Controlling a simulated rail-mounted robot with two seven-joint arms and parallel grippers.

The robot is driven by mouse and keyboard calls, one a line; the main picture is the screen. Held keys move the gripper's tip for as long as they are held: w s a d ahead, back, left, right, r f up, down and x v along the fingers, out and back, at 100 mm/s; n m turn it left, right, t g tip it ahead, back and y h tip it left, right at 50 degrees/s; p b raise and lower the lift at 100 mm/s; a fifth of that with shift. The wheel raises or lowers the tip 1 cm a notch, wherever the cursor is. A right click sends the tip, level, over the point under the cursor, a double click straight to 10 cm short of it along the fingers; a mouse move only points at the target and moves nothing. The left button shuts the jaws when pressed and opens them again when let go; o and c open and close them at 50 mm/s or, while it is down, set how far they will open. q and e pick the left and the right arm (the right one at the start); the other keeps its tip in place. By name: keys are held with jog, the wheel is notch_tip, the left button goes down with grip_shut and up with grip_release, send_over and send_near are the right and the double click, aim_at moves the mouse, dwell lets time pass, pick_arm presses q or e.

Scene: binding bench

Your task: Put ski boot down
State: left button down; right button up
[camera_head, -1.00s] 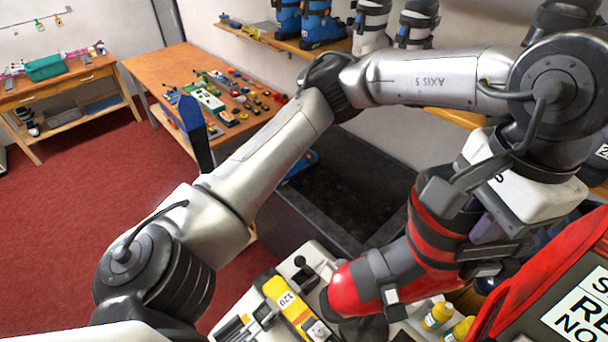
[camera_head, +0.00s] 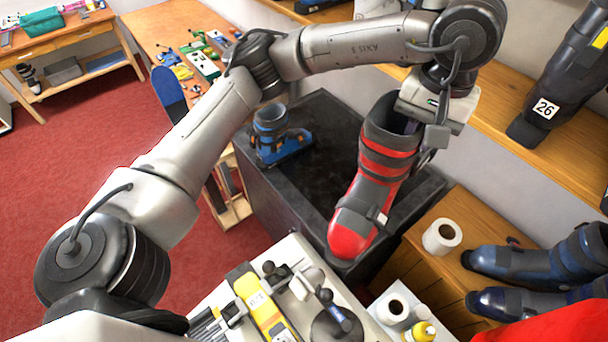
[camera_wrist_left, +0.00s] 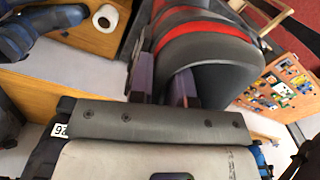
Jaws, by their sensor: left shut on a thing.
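A red and dark grey ski boot (camera_head: 376,170) hangs toe-down, tilted, from my left gripper (camera_head: 412,122) in the head view. The gripper is shut on the boot's upper cuff. In the left wrist view the two fingers (camera_wrist_left: 160,85) clasp the cuff wall of the boot (camera_wrist_left: 215,50). The boot is in front of and over the dark bench top (camera_head: 320,150); whether any part touches it is unclear. My right gripper is out of view.
A small blue boot (camera_head: 272,135) stands on the dark top's left side. A light work surface (camera_head: 215,300) with a yellow tool (camera_head: 262,305) lies in front. A wooden shelf (camera_head: 545,140) runs along the wall.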

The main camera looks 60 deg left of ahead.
pick_arm(q)
jog(key=w+a+f+n, duration=0.2)
jog(key=a+f, duration=0.1)
jog(key=f, duration=0.1)
jog(key=w+a+f+n+b, duration=0.1)
jog(key=w+a+f+n, duration=0.1)
jog(key=a+f+n, duration=0.1)
jog(key=w+a+f+n, duration=0.2)
jog(key=a+f, duration=0.3)
jog(key=f, duration=0.2)
jog(key=shift+f+n, duration=0.1)
jog(key=shift+n, duration=0.2)
pick_arm(e)
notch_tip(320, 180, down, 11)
jog(key=b, duration=1)
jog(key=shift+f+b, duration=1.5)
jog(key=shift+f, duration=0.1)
pick_arm(q)
jog(key=s+a+f+n+h, duration=0.1)
jog(key=a+f+n, duration=0.5)
jog(key=a+f, duration=1.9)
jog(key=shift+s, duration=0.45)
jog(key=shift+a, duration=0.1)
jog(key=shift+f, duration=0.1)
